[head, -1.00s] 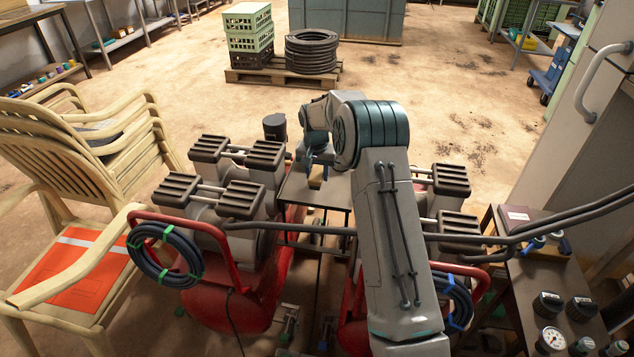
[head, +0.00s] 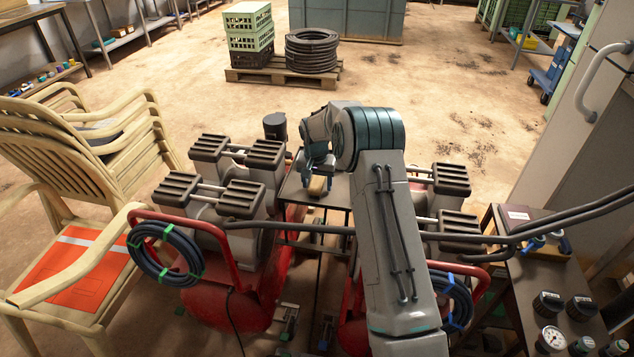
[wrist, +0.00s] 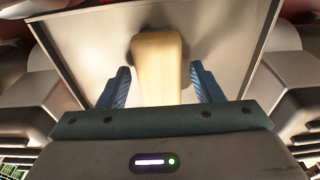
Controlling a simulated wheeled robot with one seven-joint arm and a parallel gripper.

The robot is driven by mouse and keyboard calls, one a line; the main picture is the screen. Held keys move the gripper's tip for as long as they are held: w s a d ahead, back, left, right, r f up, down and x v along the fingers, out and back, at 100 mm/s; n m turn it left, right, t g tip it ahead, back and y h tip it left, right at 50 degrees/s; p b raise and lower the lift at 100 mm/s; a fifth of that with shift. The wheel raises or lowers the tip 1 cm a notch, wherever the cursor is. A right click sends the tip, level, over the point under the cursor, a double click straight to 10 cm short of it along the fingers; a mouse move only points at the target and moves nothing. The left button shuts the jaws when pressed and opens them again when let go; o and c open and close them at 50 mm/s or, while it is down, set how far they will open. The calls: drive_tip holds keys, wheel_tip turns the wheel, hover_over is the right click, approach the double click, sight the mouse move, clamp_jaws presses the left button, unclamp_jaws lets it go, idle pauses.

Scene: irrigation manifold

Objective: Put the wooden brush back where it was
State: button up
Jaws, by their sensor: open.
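The wooden brush shows as a pale wooden block (wrist: 158,68) in the wrist view, over a grey plate-like surface (wrist: 215,35). In the head view it is a small tan patch (head: 317,185) at my gripper, mostly hidden. My gripper (wrist: 158,88) is open, with one blue finger on each side of the block and a gap visible on both sides. In the head view my gripper (head: 319,187) is low over the small grey table (head: 300,196) between the compressors. The bristles cannot be made out.
Compressors with dark ribbed heads (head: 240,198) and red tanks (head: 225,305) flank the table closely. A grey hose (head: 570,212) crosses at the right. Stacked cream chairs (head: 80,150) stand left. A dark side table (head: 550,280) with gauges stands right. Open floor lies behind.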

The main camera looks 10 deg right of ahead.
sight(316, 184)
wheel_tip(316, 184, up, 12)
drive_tip(key=s, duration=0.1)
drive_tip(key=s+r+n, duration=0.1)
drive_tip(key=s+r, duration=0.6)
drive_tip(key=s, duration=0.2)
drive_tip(key=s+r+n+t, duration=0.1)
drive_tip(key=s+r+n, duration=0.1)
drive_tip(key=s, duration=3)
drive_tip(key=shift+n+y, duration=0.3)
drive_tip(key=shift+n, duration=0.4)
